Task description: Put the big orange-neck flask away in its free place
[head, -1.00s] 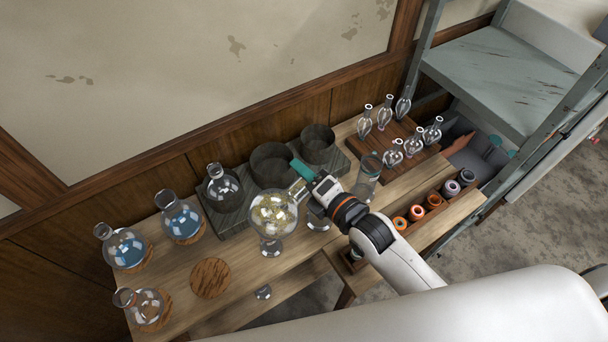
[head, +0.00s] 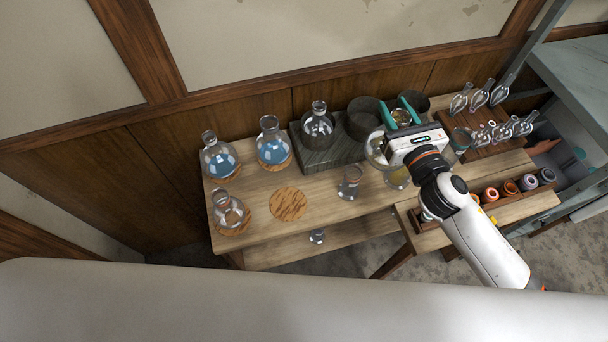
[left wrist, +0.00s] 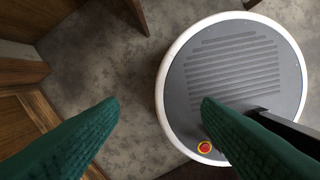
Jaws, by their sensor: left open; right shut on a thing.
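My right gripper (head: 402,113) is shut on the neck of a clear round flask (head: 377,150). The flask is tilted and held over the back right of the bench; the gripper body hides much of it. Its neck looks yellowish-orange between the green fingertips. An empty cork mat (head: 289,204) lies on the front of the bench. A clear flask with a brownish neck (head: 228,212) stands on another mat at the front left. My left gripper (left wrist: 160,103) is open and empty over the floor in the left wrist view.
Two blue-filled flasks (head: 219,160) (head: 272,148) stand on mats at the back left. A grey block (head: 324,160) carries a clear flask (head: 318,126) and two dark pots (head: 364,118) (head: 413,102). A glass (head: 350,183) stands by the empty mat. Small flasks (head: 480,97) fill a wooden rack.

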